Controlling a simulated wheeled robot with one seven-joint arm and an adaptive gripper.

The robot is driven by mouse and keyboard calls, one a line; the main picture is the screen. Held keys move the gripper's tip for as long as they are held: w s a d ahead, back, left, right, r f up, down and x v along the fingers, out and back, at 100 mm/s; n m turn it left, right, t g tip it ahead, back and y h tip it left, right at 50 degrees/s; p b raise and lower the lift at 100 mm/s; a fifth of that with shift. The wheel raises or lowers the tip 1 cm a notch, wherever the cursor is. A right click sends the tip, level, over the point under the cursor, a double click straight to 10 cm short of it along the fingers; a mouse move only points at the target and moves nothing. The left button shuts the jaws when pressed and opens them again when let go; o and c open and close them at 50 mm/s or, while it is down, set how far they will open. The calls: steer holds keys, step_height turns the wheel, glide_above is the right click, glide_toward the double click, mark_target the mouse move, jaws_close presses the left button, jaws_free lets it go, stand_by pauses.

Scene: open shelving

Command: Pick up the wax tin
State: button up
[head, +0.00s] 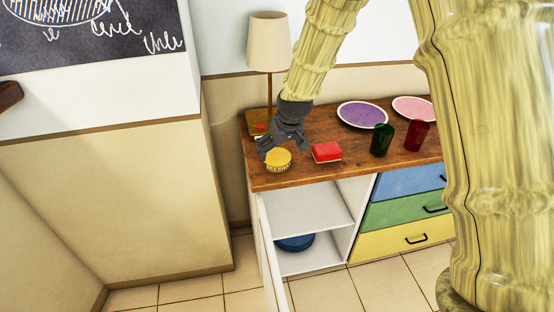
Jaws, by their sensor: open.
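The wax tin appears to be the small round yellow tin (278,160) near the front left of the wooden counter top. My gripper (281,147) is dark grey and points down just above and behind the tin. It is open, with one finger at the tin's left and the other to its upper right. I cannot tell whether the fingers touch the tin. The tin rests on the wood.
A red block-like item (327,152) lies close to the tin's right. A green glass (381,140), a red glass (416,135), a purple plate (362,115) and a pink plate (413,109) stand further right. A lamp (269,45) stands behind. Open shelves (310,205) lie below.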

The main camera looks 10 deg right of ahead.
mark_target(277, 156)
steer(key=shift+p+x, duration=0.4)
steer(key=shift+x, duration=1.95)
steer(key=shift+s+a, duration=0.15)
steer(key=shift+a, duration=0.05)
steer(key=c, duration=1.2)
